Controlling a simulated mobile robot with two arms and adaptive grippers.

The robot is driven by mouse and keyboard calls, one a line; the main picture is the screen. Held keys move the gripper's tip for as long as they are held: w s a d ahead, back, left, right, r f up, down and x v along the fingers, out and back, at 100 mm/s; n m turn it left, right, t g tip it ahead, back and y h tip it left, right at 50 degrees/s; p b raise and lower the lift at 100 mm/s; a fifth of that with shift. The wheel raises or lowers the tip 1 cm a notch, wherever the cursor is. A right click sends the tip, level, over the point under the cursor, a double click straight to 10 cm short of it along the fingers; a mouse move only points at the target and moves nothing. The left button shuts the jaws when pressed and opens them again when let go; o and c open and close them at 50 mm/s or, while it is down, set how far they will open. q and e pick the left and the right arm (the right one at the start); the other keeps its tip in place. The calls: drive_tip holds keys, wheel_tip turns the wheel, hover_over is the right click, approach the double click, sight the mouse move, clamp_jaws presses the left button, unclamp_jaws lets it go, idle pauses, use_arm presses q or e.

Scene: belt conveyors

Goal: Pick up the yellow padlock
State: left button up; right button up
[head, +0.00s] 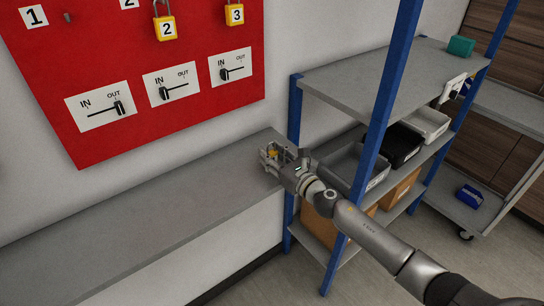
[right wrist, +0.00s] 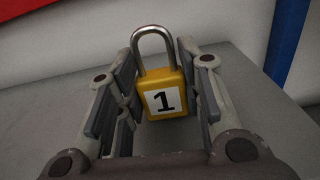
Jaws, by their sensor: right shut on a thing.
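A yellow padlock (right wrist: 164,96) with a white label "1" and a steel shackle is between the fingers of my right gripper (right wrist: 158,105) in the right wrist view. It is upright, shackle up, and the fingers are shut on its sides. In the head view, my right gripper (head: 278,155) is over the right end of the grey ledge (head: 150,220), and only a bit of the padlock's yellow shows there. Whether the padlock touches the ledge is unclear. My left gripper is not in view.
A red board (head: 170,70) above the ledge holds yellow padlocks 2 (head: 166,29) and 3 (head: 234,14) and several IN/OUT switches. A blue-framed shelf (head: 385,70) with bins stands close to the right of my gripper. The ledge's left part is clear.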

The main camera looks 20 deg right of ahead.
sight(273, 153)
wheel_tip(273, 153, up, 3)
drive_tip(key=shift+r+p, duration=0.1)
drive_tip(key=shift+p, duration=0.6)
drive_tip(key=s+a+r+p, duration=0.1)
drive_tip(key=s+a+r, duration=0.1)
drive_tip(key=s+r, duration=0.7)
drive_tip(key=shift+s+p, duration=0.4)
drive_tip(key=shift+s, duration=2.05)
drive_tip(key=shift+r, duration=0.15)
